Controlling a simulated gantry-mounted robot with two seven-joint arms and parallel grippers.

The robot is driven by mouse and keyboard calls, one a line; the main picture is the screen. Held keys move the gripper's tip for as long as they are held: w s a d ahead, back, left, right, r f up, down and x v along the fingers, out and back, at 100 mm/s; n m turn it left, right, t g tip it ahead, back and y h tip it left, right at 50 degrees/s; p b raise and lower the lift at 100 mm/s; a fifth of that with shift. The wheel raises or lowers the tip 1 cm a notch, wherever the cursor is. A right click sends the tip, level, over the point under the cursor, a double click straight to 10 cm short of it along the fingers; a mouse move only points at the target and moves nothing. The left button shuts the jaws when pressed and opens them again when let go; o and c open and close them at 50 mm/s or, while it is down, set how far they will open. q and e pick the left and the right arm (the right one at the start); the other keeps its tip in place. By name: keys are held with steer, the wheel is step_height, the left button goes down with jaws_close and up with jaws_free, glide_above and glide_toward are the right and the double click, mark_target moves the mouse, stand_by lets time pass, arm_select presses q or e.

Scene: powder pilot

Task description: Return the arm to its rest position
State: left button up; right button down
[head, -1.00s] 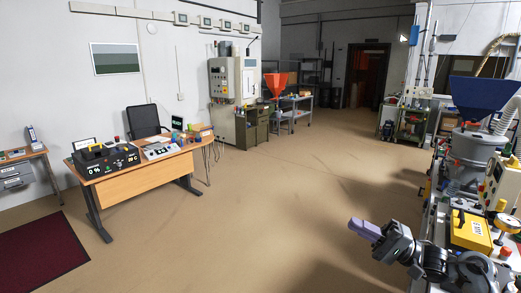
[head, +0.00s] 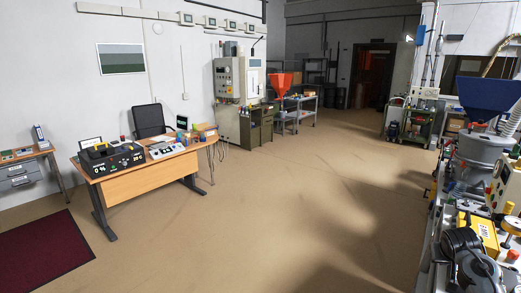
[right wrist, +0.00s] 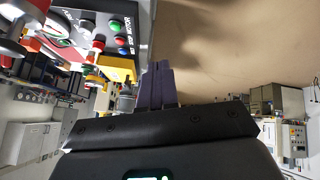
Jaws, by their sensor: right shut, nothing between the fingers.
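My right gripper (right wrist: 157,82) shows in the right wrist view, with its dark purple-grey fingers together and nothing between them. It hangs in free space, with the brown floor behind it on one side and the machine bench's equipment on the other. In the head view part of my right arm shows at the lower right, over the near end of the machine bench (head: 424,272). Its fingers cannot be made out there. My left arm and gripper are in neither view.
A yellow box (head: 484,230), a blue hopper (head: 487,95) and a control box (head: 505,188) crowd the bench close to my right arm. A button panel (right wrist: 105,35) is near the gripper in the wrist view. A desk (head: 140,185) stands far left; the middle floor is clear.

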steer(key=s+a+f+n+g+y, duration=0.2)
steer(key=s+a+f+n, duration=0.3)
steer(key=s+a+f, duration=1.45)
steer(key=s+a+f+n+y, duration=0.1)
steer(key=s+a+f+y, duration=0.15)
steer(key=s+a, duration=0.85)
steer(key=s+a+r, duration=0.3)
steer(key=s+a, duration=0.3)
steer(key=s, duration=0.6)
step_height(320, 180, up, 26)
steer(key=p, duration=2.6)
steer(key=shift+a+r+y, duration=0.15)
steer(key=shift+r+y, duration=0.05)
steer(key=shift+y, duration=0.25)
